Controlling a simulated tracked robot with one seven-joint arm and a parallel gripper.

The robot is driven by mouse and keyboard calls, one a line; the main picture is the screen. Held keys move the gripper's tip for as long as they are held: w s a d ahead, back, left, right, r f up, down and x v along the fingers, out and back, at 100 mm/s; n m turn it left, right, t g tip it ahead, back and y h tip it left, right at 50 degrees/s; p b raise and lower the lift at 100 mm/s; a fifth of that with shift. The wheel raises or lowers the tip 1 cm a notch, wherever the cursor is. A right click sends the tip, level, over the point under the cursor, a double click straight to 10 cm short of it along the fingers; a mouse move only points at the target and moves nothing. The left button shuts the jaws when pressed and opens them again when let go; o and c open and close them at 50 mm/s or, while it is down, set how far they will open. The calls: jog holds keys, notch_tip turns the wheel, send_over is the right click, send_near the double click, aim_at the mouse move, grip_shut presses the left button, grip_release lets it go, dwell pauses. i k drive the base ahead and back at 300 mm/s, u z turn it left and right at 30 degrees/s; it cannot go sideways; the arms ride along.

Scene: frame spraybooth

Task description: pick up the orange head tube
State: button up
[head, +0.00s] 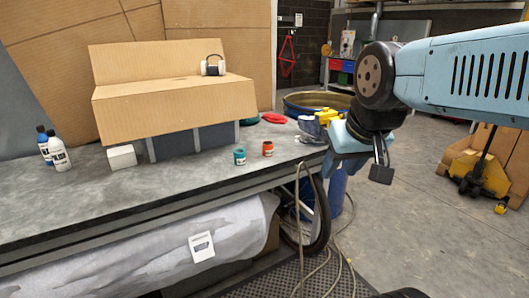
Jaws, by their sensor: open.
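The orange head tube (267,149) is a small, short orange cylinder with a pale label band. It stands upright on the grey bench top (190,178), near the bench's right end. A similar teal cylinder (239,157) stands just left of it, with a gap between them. My gripper (376,169) hangs from the pale blue arm at the right, apart from the orange tube and beyond the bench's right edge in the picture. It is open; one dark fingertip shows clearly, and nothing is seen held in it.
Two bottles (58,150) and a white block (122,157) are at the left. A red cloth-like item (274,118) and a yellow tool (327,116) lie behind. Bare bench surrounds the tubes' front.

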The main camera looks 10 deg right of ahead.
aim_at(267, 150)
jog(key=z, duration=0.05)
jog(key=i, duration=0.9)
jog(key=u, duration=0.1)
